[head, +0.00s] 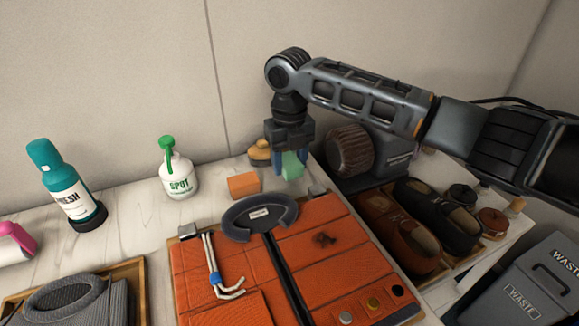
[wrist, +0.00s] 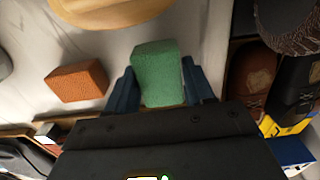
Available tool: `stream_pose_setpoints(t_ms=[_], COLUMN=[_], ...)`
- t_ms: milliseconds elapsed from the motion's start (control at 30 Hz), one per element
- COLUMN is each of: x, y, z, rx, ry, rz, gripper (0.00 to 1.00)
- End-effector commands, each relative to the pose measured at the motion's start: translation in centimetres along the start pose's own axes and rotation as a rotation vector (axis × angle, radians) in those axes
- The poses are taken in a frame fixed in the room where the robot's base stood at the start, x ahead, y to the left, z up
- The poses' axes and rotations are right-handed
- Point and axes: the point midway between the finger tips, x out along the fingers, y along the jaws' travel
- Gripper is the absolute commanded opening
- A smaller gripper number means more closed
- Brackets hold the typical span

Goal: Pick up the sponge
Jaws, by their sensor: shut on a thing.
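A green sponge (wrist: 157,75) sits between the two blue fingers of my gripper (wrist: 162,85) in the wrist view. My gripper is shut on it. In the head view the green sponge (head: 292,165) shows below my gripper (head: 288,162), at the back of the white counter. From these views I cannot tell whether the sponge touches the counter. The gripper hides part of the sponge.
An orange block (head: 243,185) lies to the left of the sponge. A wooden-handled brush (head: 259,152) is behind it. A SPOT spray bottle (head: 178,173) stands further left. A round brown brush (head: 350,150) is close on the right. An orange leather panel (head: 330,250) lies in front.

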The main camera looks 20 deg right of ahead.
Motion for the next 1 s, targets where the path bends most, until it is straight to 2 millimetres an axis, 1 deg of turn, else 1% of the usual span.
stream_pose_setpoints(t_ms=[133,300,500,700,833,1000], x=[-2.5,-4.5,-7.0,-8.6,-9.0,-9.2], y=[-0.1,-3.0,-5.8,-7.6,-8.0,-8.2], z=[0.0,-2.9,-5.9,-7.7,-8.2,-8.4], rx=[-0.001,0.002,0.001,0.001,-0.001,-0.001], ry=[-0.004,-0.004,-0.003,-0.002,-0.002,-0.001], rz=[0.001,0.002,0.002,0.001,0.001,0.001], gripper=[0.19,0.19,0.19,0.19,0.19,0.19])
